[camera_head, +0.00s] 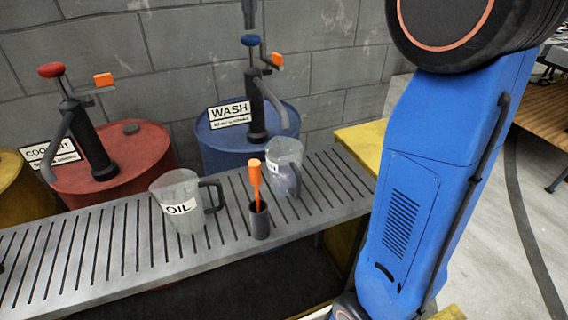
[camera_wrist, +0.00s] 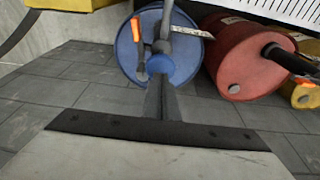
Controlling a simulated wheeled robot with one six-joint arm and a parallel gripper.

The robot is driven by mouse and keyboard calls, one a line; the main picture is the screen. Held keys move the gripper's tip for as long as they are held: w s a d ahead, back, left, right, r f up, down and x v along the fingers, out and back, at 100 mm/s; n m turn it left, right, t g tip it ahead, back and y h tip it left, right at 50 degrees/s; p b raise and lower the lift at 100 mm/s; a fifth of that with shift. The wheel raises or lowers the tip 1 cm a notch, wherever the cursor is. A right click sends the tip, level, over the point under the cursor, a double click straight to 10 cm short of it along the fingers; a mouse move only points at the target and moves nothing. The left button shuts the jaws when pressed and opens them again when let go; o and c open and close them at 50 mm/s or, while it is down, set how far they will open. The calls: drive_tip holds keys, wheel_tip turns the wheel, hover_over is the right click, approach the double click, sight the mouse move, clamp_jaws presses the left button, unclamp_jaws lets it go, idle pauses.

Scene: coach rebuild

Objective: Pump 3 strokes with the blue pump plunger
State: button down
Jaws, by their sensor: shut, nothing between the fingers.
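The blue plunger knob (camera_head: 250,40) tops the dark hand pump (camera_head: 257,105) on the blue drum (camera_head: 283,135) with the WASH sign, in the head view. An orange tab sits beside the pump head. The wrist view looks down on the same drum (camera_wrist: 128,60), with the knob (camera_wrist: 172,66) just beyond my fingers. My gripper (camera_wrist: 163,92) is shut and empty, lined up with the knob in that view. I cannot tell whether it touches the knob.
A red drum (camera_head: 140,148) with a red-knobbed pump (camera_head: 52,70) stands left of the blue one. A slatted grey bench (camera_head: 110,250) runs in front, holding an OIL jug (camera_head: 180,185), a second jug (camera_head: 287,155) and an orange-handled tool (camera_head: 256,180) in a cup. A block wall stands behind.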

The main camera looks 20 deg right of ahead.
idle(0.3)
drive_tip(key=shift+r, duration=3)
drive_tip(key=s+d+f+t, duration=0.1)
drive_tip(key=s+d+f, duration=0.1)
drive_tip(key=s+f, duration=0.9)
drive_tip(key=s+d+f, duration=0.2)
drive_tip(key=s+f, duration=1)
drive_tip(key=f, duration=0.1)
drive_tip(key=s+d+f+t, duration=0.1)
drive_tip(key=s+d+f, duration=0.2)
drive_tip(key=s+f, duration=0.8)
drive_tip(key=shift+s+f+t, duration=0.15)
drive_tip(key=shift+s+f, duration=0.05)
drive_tip(key=shift+f, duration=0.35)
drive_tip(key=shift+s+f+t, duration=0.15)
drive_tip(key=shift+s+f, duration=0.05)
drive_tip(key=shift+f, duration=0.35)
